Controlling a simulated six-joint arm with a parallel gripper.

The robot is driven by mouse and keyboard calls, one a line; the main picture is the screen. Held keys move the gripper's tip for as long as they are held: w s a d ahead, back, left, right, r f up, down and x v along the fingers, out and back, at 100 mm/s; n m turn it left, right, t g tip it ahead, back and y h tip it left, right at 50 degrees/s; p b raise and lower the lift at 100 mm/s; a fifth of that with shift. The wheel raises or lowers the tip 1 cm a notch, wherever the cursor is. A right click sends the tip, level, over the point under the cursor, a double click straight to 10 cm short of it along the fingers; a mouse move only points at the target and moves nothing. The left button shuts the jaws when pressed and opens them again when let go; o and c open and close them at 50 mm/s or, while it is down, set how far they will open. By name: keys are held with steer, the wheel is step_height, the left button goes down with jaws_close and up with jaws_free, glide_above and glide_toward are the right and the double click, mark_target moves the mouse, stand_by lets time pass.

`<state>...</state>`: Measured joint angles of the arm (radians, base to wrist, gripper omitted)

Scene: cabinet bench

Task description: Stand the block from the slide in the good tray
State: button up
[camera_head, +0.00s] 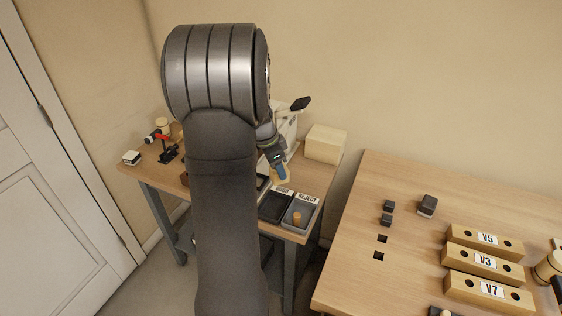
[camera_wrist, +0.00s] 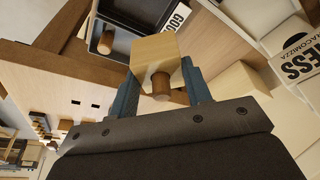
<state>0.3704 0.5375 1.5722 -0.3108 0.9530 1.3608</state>
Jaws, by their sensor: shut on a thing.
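My gripper (camera_wrist: 161,70) is shut on a pale wooden block (camera_wrist: 153,52) with a darker round peg (camera_wrist: 160,86) on the side facing the wrist camera. In the head view my gripper (camera_head: 281,171) is beyond the far edge of the trays, near their labels. The good tray (camera_head: 268,212) is dark, and I see nothing in the part that shows; my arm hides some of its left side. Its label (camera_wrist: 178,17) is partly cut off in the wrist view. The slide cannot be made out clearly.
The reject tray (camera_head: 312,213) is to the right of the good tray and holds a wooden cylinder (camera_head: 296,217). A pale box (camera_head: 325,144) stands behind at the right. A separate table (camera_head: 400,265) with labelled wooden blocks is at the right. My arm covers the bench's middle.

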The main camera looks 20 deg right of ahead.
mark_target(274, 182)
steer(key=m, duration=0.1)
steer(key=a+m, duration=0.1)
steer(key=m, duration=0.1)
steer(key=s+m+g, duration=0.1)
steer(key=shift+a+f+m, duration=0.2)
steer(key=shift+f+m, duration=0.1)
steer(key=m, duration=0.3)
steer(key=s+a+m+g, duration=0.1)
steer(key=shift+a+f+y, duration=0.1)
steer(key=shift+f+y, duration=0.05)
steer(key=shift+y, duration=0.25)
steer(key=shift+m, duration=0.3)
steer(key=shift+f, duration=3.1)
steer(key=shift+f, duration=1.9)
steer(key=o, duration=1.2)
steer(key=shift+v, duration=3.55)
